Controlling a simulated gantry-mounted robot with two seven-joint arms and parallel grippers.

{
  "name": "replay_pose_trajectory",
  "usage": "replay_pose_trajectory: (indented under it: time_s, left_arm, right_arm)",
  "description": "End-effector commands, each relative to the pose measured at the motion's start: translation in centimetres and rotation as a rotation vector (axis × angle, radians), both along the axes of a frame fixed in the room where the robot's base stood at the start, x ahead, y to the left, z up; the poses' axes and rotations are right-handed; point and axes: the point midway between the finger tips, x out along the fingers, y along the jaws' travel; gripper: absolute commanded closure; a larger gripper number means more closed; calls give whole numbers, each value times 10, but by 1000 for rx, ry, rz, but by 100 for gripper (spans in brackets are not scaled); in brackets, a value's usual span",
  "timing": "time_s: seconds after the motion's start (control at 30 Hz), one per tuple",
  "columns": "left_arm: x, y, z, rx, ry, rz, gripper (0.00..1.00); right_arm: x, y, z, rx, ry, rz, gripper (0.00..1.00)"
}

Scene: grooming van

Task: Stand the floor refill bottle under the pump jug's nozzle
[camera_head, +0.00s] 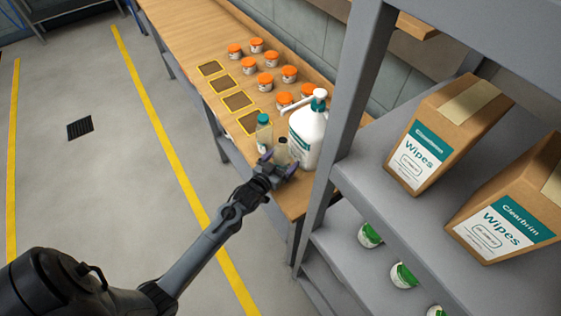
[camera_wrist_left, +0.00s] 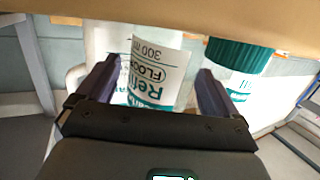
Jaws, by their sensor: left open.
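The white pump jug (camera_head: 308,136) with a teal collar stands at the near end of the wooden bench. Its nozzle (camera_head: 296,104) points left. The floor refill bottle (camera_head: 282,153), small and pale with a dark top, is upright in front of the jug. My left gripper (camera_head: 279,169) is at this bottle, jaws open. In the left wrist view the bottle's inverted "Refill FLOO" label (camera_wrist_left: 155,75) shows between the spread fingers. I cannot tell whether it is exactly below the nozzle tip. A second, teal-capped bottle (camera_head: 264,135) stands to the left. My right gripper is out of view.
Several orange-lidded jars (camera_head: 265,80) and yellow-bordered squares (camera_head: 238,101) lie farther along the bench (camera_head: 190,35). A grey shelf rack (camera_head: 385,215) with wipes boxes (camera_head: 432,135) stands close on the right.

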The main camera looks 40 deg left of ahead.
Motion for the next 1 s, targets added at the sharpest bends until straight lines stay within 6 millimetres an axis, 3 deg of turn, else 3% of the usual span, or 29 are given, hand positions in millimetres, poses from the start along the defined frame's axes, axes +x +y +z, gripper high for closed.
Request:
replay_pose_trajectory:
  time_s: [0.2, 0.7, 1.0]
  left_arm:
    - [0, 0, 14, 0, -3, 0, 6]
    - [-88, -11, 22, 0, 2, 0, 6]
    - [-116, -16, 26, -1, 20, -4, 6]
  right_arm:
    - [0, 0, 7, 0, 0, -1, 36]
    - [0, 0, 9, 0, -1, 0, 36]
    - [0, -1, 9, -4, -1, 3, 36]
